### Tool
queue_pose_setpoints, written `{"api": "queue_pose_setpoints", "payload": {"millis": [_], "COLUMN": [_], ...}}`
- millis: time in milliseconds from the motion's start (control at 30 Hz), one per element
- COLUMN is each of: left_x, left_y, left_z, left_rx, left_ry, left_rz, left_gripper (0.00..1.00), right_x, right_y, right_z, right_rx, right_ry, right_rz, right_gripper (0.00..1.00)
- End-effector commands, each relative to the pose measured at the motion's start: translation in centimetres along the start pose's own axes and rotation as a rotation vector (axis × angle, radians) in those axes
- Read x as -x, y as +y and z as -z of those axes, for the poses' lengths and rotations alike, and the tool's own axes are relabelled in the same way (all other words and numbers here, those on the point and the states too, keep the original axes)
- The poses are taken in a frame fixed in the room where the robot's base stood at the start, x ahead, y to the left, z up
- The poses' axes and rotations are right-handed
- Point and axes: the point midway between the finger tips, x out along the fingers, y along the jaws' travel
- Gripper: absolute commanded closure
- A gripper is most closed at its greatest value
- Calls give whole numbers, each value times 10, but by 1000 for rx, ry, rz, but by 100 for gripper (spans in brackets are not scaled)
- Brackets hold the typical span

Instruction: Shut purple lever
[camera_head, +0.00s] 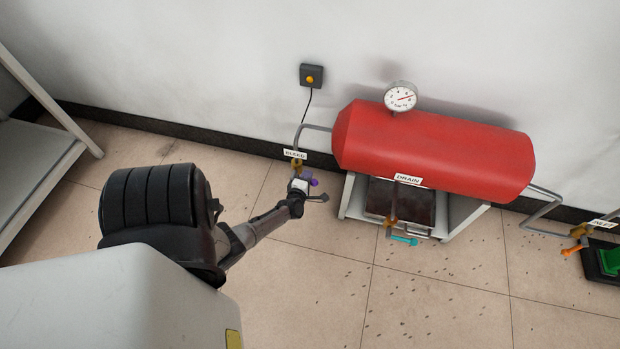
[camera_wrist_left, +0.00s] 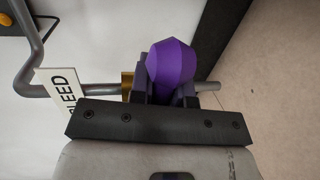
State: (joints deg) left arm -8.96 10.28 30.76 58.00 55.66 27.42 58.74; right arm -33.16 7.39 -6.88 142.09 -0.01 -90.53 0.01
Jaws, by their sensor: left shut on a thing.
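The purple lever (camera_head: 314,183) is at the BLEED valve, at the left end of the red tank. In the left wrist view its faceted purple knob (camera_wrist_left: 172,62) sits between the gripper's fingers. My left gripper (camera_head: 299,186) is at the valve and shut on the lever. It also shows in the left wrist view (camera_wrist_left: 160,92), where its fingers flank the knob. The brass valve body (camera_head: 297,166) is just above the gripper, and its lower part is hidden by the gripper. My right gripper is not in view.
The red tank (camera_head: 430,150) stands right of the gripper, with a pressure gauge (camera_head: 400,97) on top. A cyan lever (camera_head: 404,241) is at the DRAIN valve, an orange lever (camera_head: 571,251) at the far right. A grey shelf (camera_head: 35,170) stands left.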

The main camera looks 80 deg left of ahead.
Motion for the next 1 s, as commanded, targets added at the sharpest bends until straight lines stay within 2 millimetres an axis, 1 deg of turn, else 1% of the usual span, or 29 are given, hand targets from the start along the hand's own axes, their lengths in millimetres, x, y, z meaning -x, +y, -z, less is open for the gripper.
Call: {"api": "queue_pose_setpoints", "payload": {"millis": [33, 367, 400, 633, 867, 1000], "left_x": [-1, -1, -1, -1, 0, 10], "left_y": [2, 3, 4, 2, 2, 3], "left_z": [-1, -2, -2, -1, -1, -1], "left_rx": [11, 15, 16, 12, 10, 9], "left_ry": [0, -1, -1, -1, -1, -1], "left_rz": [-4, -6, -6, -4, -2, -1], "left_gripper": [100, 100, 79, 58, 58, 58], "right_x": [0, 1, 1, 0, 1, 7], "right_y": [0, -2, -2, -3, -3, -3], "right_z": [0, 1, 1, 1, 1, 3], "right_rx": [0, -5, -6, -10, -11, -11], "right_ry": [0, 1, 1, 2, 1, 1], "right_rz": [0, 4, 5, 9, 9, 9], "right_gripper": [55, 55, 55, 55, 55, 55]}}
